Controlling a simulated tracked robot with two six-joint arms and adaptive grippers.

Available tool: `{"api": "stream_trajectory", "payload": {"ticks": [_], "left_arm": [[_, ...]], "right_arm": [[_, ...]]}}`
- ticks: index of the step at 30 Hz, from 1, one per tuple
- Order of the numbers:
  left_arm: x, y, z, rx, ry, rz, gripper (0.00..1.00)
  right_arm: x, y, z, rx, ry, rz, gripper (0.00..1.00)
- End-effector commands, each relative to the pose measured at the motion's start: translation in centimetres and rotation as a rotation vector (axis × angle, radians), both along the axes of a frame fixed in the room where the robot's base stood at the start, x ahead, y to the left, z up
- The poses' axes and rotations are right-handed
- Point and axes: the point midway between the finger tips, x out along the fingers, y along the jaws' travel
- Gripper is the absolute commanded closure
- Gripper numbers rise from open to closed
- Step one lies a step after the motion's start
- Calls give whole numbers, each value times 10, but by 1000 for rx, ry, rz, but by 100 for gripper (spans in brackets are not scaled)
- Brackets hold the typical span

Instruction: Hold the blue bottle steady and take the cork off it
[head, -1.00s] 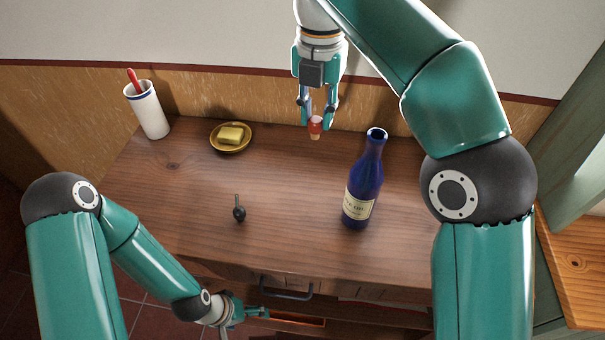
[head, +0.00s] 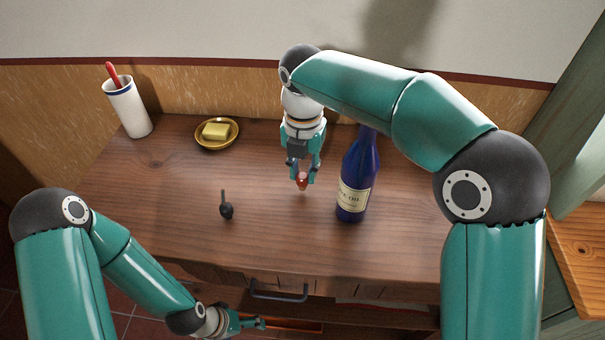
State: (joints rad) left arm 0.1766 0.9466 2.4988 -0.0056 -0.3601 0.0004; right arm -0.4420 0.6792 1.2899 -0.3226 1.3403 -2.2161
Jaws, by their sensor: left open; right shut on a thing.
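The blue bottle (head: 357,180) stands upright on the wooden table, right of the middle, with a cream label facing me. Its mouth is hidden behind my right arm. My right gripper (head: 302,178) is shut on the cork (head: 302,182), which has a red top, and holds it left of the bottle, apart from it. The cork's lower end is hard to make out. My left gripper (head: 254,323) is open and empty, low in front of the table's front edge, away from the bottle.
A small dark stopper-like object (head: 226,211) lies on the table (head: 160,215) left of the middle. A yellow block sits on a brown dish (head: 217,146) at the back. A white cup (head: 128,108) with a red-handled item stands at the back left. A drawer handle (head: 280,292) is at the front.

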Motion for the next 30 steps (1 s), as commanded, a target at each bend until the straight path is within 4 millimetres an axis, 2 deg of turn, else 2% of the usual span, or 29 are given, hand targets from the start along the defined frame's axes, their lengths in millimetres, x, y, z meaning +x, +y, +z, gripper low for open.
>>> {"api": "stream_trajectory", "payload": {"ticks": [3,14,15,19,30], "left_arm": [[0,0,-2,0,0,0,10],[0,0,-2,0,0,0,10],[0,0,-2,0,0,0,10],[0,0,-2,0,0,0,10],[0,0,-1,0,0,0,10]], "right_arm": [[0,0,-13,-1,1,0,100],[0,0,-16,0,0,0,100],[0,0,-16,0,0,0,71],[0,0,-16,0,0,0,49],[0,0,-13,1,-1,0,49]]}}
